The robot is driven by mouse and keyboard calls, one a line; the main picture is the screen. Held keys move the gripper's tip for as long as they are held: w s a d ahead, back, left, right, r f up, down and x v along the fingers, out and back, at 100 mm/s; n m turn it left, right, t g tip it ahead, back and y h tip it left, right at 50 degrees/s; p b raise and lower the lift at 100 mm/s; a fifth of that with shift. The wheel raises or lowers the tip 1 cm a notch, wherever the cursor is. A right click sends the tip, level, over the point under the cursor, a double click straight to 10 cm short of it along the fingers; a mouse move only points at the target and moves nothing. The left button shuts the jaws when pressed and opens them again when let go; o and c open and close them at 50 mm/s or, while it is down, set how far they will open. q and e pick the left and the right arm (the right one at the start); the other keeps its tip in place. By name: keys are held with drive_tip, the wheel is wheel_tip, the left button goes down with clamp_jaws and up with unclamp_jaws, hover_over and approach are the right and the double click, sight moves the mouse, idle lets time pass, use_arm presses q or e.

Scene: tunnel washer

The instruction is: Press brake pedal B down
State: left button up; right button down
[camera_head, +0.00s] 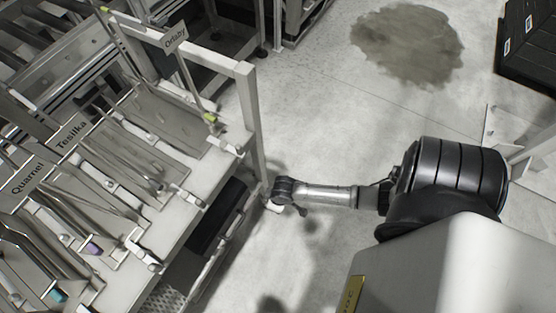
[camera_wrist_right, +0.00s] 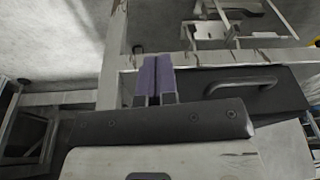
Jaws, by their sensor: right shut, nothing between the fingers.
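My right arm reaches in from the right in the head view, and its hand (camera_head: 274,206) is beside the front leg of the white table frame, mostly hidden under the wrist. In the right wrist view my right gripper (camera_wrist_right: 157,72) has its two purple-tipped fingers shut together, with nothing between them. The fingertips are in front of a pale frame bar (camera_wrist_right: 205,60); I cannot tell whether they touch it. I cannot make out brake pedal B or any pedal label in either view. My left gripper is not in view.
In the wrist view a dark panel with a handle (camera_wrist_right: 240,84) is close by. A wet patch (camera_head: 407,45) and a dark crate (camera_head: 528,42) lie beyond clear floor.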

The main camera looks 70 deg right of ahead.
drive_tip(key=w+d+f+m+b, duration=0.1)
drive_tip(key=d+f+b, duration=0.3)
drive_tip(key=f+b, duration=0.4)
drive_tip(key=w+d+f+m+b, duration=0.1)
drive_tip(key=d+f+b, duration=0.4)
drive_tip(key=f, duration=1.2)
drive_tip(key=b, duration=0.3)
drive_tip(key=shift+d+h, duration=0.15)
drive_tip(key=shift+h, duration=0.25)
drive_tip(key=shift+f, duration=0.1)
drive_tip(key=b+x, duration=0.3)
drive_tip(key=x, duration=0.1)
drive_tip(key=b+x, duration=0.3)
drive_tip(key=x, duration=0.1)
drive_tip(key=s+b+x, duration=0.1)
drive_tip(key=b+x, duration=0.2)
drive_tip(key=b, duration=0.1)
drive_tip(key=shift+f, duration=0.5)
drive_tip(key=shift+s+f+b, duration=0.3)
drive_tip(key=shift+f+b, duration=0.55)
drive_tip(key=shift+f, duration=0.05)
